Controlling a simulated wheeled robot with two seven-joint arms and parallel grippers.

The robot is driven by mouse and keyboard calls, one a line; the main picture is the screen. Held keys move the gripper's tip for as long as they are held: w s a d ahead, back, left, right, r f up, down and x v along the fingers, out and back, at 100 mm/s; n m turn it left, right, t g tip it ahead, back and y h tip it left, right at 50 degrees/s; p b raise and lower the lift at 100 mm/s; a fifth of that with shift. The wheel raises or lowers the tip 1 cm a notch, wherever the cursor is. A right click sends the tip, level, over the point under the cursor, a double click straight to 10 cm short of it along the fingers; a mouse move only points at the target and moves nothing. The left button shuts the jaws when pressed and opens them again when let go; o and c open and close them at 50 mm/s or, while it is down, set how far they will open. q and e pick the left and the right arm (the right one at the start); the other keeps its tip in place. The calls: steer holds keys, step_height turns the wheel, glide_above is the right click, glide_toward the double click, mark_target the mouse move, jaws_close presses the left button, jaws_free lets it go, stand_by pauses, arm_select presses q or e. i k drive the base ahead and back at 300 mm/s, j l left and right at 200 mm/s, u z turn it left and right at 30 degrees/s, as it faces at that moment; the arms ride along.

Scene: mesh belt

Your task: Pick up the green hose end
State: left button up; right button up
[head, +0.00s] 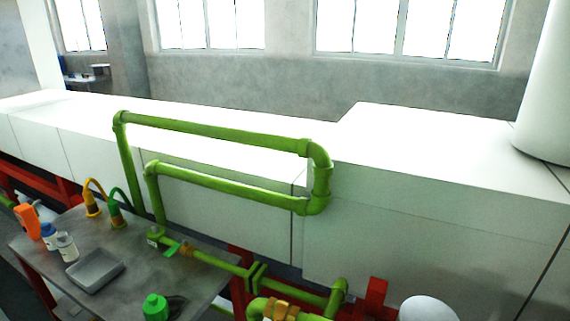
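A green hose (115,207) arches up at the back edge of the grey table, left of the green pipes. Its thicker green end piece points down and appears to rest at the tabletop. A yellow hose (93,197) with an orange end arches just to its left, close beside it. Where the far side of the green hose leads is hard to tell. Neither of my grippers is in view, and nothing is seen holding the hose.
The table's middle is mostly clear.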

mark_target(116, 216)
steer(key=z, duration=0.25)
steer(key=j+z, duration=0.25)
steer(key=j, duration=0.3)
steer(key=k+j+z, duration=0.1)
steer(key=j+z, duration=0.2)
steer(key=j, duration=0.2)
steer(key=k+j+z, duration=0.25)
steer(key=j, duration=0.25)
steer(key=i+j, duration=0.05)
steer(key=i, duration=0.05)
